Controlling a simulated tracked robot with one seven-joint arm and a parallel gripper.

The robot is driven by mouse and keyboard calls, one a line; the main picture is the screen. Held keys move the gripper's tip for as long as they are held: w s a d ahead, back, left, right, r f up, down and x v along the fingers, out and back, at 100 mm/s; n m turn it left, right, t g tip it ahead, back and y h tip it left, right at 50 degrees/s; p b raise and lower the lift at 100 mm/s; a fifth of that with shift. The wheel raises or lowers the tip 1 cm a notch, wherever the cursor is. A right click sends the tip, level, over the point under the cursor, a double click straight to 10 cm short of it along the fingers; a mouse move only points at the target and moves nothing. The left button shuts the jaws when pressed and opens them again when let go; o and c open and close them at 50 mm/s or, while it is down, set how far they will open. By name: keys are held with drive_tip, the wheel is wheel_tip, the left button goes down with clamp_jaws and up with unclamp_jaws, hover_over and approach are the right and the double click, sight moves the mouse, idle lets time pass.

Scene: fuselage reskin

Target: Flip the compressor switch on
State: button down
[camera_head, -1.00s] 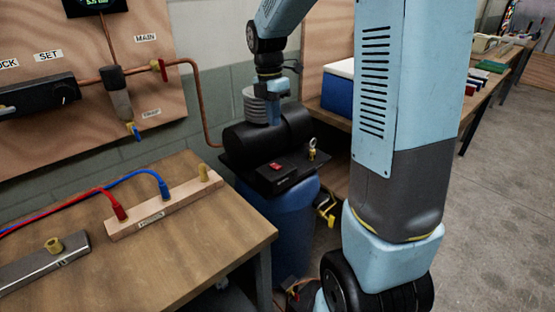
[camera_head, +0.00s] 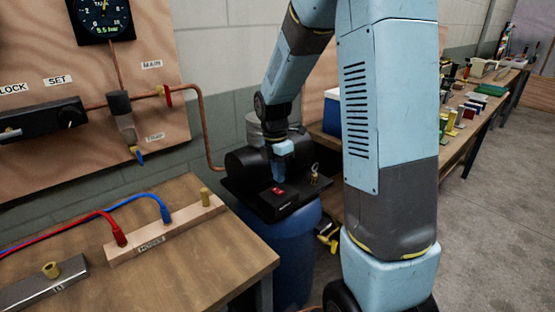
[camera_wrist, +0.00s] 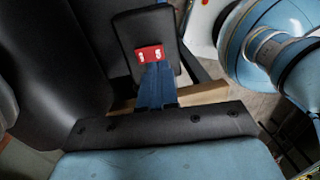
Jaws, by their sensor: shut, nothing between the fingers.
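The compressor (camera_head: 246,170) is a black unit on a blue tank (camera_head: 292,236), right of the wooden bench. Its red switch (camera_head: 278,191) is on a small black box (camera_head: 284,203) at the front. In the wrist view the red switch (camera_wrist: 149,54) shows white marks on the black box (camera_wrist: 145,25). My gripper (camera_head: 281,178) points down just over the switch, with its fingers shut and empty. In the wrist view the blue fingertips (camera_wrist: 154,66) reach the lower edge of the switch. Whether they touch it cannot be told.
A brass fitting (camera_head: 314,176) stands right of the switch box. The wooden bench (camera_head: 200,255) at left holds a manifold block (camera_head: 165,229) with red and blue hoses. A blue and white cooler (camera_head: 331,112) sits on the shelf behind. Open floor lies at right.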

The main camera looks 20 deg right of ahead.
sight(281, 192)
drive_tip(key=shift+s+d+f, duration=0.1)
drive_tip(key=shift+s+f, duration=0.1)
drive_tip(key=shift+f, duration=1.7)
drive_tip(key=shift+d, duration=0.15)
drive_tip(key=shift+w+a, duration=0.2)
drive_tip(key=shift+a, duration=0.05)
drive_tip(key=shift+w+a+r, duration=0.15)
drive_tip(key=shift+w+a, duration=0.05)
drive_tip(key=shift+w, duration=0.3)
drive_tip(key=shift+r, duration=0.1)
